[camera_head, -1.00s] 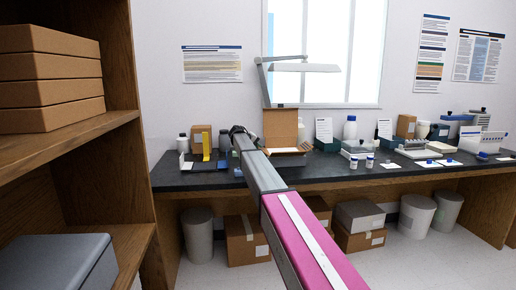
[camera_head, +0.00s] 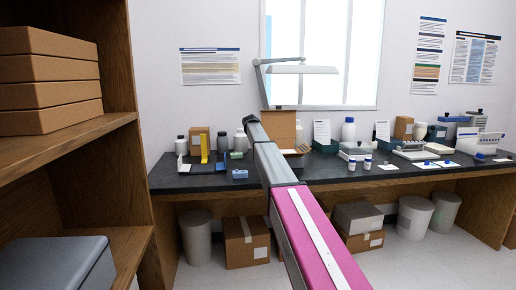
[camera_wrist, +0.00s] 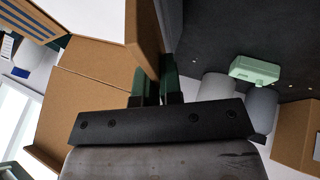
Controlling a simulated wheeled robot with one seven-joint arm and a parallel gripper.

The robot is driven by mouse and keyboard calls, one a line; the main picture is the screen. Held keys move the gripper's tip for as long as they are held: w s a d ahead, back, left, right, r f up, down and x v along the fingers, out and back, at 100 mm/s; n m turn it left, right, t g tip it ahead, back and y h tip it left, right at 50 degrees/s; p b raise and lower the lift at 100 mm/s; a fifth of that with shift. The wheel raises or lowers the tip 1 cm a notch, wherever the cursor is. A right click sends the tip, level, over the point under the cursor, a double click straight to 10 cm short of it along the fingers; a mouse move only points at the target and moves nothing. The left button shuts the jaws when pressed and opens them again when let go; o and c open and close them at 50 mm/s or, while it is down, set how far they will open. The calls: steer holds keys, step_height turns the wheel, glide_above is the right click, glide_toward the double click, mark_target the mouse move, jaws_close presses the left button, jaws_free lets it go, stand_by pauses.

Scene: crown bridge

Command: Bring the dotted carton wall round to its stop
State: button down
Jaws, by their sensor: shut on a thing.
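The brown carton stands on the dark bench in the head view, its upright panel (camera_head: 282,124) partly hidden behind my arm. In the wrist view my gripper (camera_wrist: 152,86) has its green fingers shut on the edge of a thin brown carton wall (camera_wrist: 146,38). More carton panels (camera_wrist: 85,108) spread out to the left of the fingers. No dots show on the held wall from this side. In the head view my gripper is hidden behind the end of my arm.
A pale green box (camera_wrist: 255,70) and grey-white bottles (camera_wrist: 216,88) stand right of my fingers in the wrist view. A yellow upright piece (camera_head: 205,148) and a blue block (camera_head: 240,173) are left of my arm. A lamp (camera_head: 300,69) overhangs the carton.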

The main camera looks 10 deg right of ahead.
steer(key=shift+d+r+m+y, duration=0.2)
steer(key=shift+d+y, duration=0.4)
steer(key=shift+y, duration=0.45)
steer(key=shift+d+r+m+y, duration=0.1)
steer(key=shift+d+m+y, duration=0.2)
steer(key=shift+d+y, duration=0.55)
steer(key=shift+a+y, duration=0.2)
steer(key=shift+y, duration=0.1)
steer(key=c, duration=1.3)
jaws_free()
steer(key=shift+r, duration=0.1)
steer(key=v, duration=1)
steer(key=shift+s+r, duration=0.15)
steer(key=shift+r, duration=0.1)
